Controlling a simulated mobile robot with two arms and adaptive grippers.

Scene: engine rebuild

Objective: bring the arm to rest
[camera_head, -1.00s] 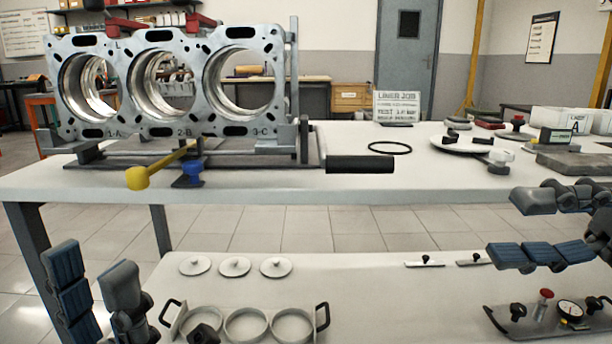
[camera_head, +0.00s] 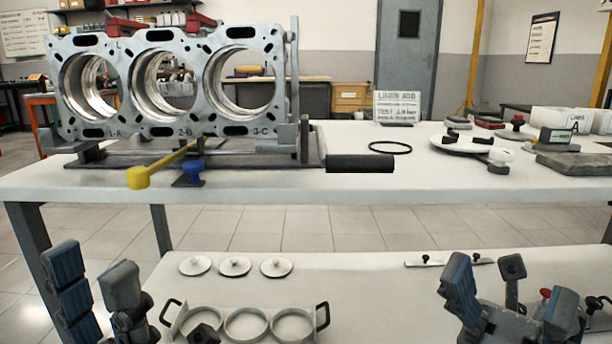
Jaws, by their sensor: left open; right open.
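My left gripper (camera_head: 95,285) is at the lower left, in front of the bench, with its fingers pointing up, spread apart and empty. My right gripper (camera_head: 508,288) is at the lower right, in front of the lower shelf, with its fingers also pointing up, apart and empty. It hides part of a dark tray with a red knob (camera_head: 545,293) behind it. Neither gripper touches anything that I can see.
An engine block (camera_head: 175,85) with three bores stands on the workbench (camera_head: 270,186). A black ring (camera_head: 390,148) and a white disc-shaped plate (camera_head: 462,144) lie to its right. The lower shelf (camera_head: 350,280) holds three lids (camera_head: 235,266) and a ring tray (camera_head: 245,324).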

